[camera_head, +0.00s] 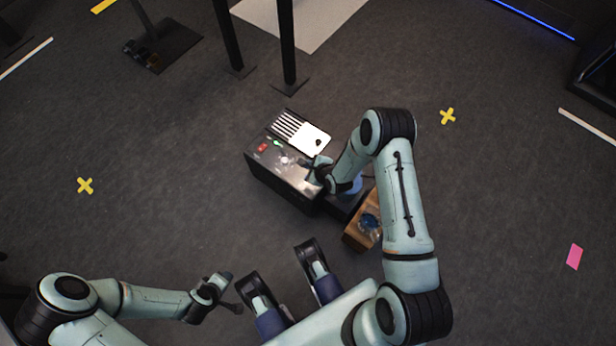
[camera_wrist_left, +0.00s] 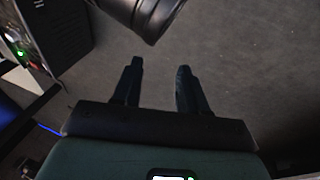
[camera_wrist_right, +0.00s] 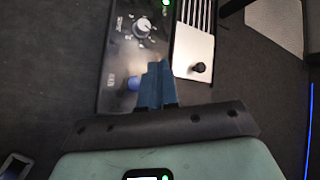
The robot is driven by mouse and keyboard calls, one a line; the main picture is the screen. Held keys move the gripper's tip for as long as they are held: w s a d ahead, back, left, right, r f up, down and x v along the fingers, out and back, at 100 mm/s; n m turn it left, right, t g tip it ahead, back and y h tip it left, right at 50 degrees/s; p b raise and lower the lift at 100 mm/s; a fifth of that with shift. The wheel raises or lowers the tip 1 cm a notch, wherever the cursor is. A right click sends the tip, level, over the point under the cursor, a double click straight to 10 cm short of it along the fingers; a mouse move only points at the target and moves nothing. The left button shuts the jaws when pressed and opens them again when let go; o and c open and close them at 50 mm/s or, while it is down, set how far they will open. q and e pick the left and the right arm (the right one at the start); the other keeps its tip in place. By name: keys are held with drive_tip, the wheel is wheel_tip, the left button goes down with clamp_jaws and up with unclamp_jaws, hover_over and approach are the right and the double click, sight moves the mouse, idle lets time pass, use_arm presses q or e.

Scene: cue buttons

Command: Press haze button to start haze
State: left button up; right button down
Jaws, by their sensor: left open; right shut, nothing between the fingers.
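A dark control box (camera_head: 270,172) stands on the floor in the middle of the head view. Its top panel, also in the right wrist view (camera_wrist_right: 113,62), has a silver knob (camera_wrist_right: 142,27), a lit green light (camera_wrist_right: 165,3) and a blue button (camera_wrist_right: 132,84). The label beside the blue button is too blurred to read, so I cannot tell if it is the haze button. My right gripper (camera_wrist_right: 157,72) is shut and empty over the panel, beside the blue button and partly covering it; contact is unclear. My left gripper (camera_head: 230,290) is open and empty, away from the box.
A white slotted plate with a black knob (camera_wrist_right: 199,69) adjoins the panel. A red button (camera_head: 262,148) is at the panel's left end. A wooden box (camera_head: 356,236) stands at the lower right of the control box. Black posts (camera_head: 288,45) stand behind. Floor left is clear.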

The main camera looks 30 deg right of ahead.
drive_tip(key=shift+f, duration=0.1)
wheel_tip(320, 180, down, 3)
drive_tip(key=shift+f+b, duration=0.2)
drive_tip(key=shift+b, duration=1)
wheel_tip(320, 180, down, 5)
drive_tip(key=b, duration=0.3)
drive_tip(key=shift+r+b, duration=0.1)
drive_tip(key=shift+b, duration=0.25)
use_arm(q)
drive_tip(key=s+a+f+g, duration=0.2)
drive_tip(key=s+f+g, duration=0.2)
drive_tip(key=s+f, duration=0.5)
drive_tip(key=shift+s+n, duration=0.3)
drive_tip(key=shift+s, duration=0.35)
use_arm(e)
drive_tip(key=shift+f, duration=0.2)
use_arm(q)
drive_tip(key=shift+f, duration=0.1)
use_arm(e)
drive_tip(key=shift+f+b, duration=0.45)
drive_tip(key=shift+b, duration=0.15)
use_arm(q)
drive_tip(key=shift+w+f, duration=0.1)
drive_tip(key=shift+f, duration=0.15)
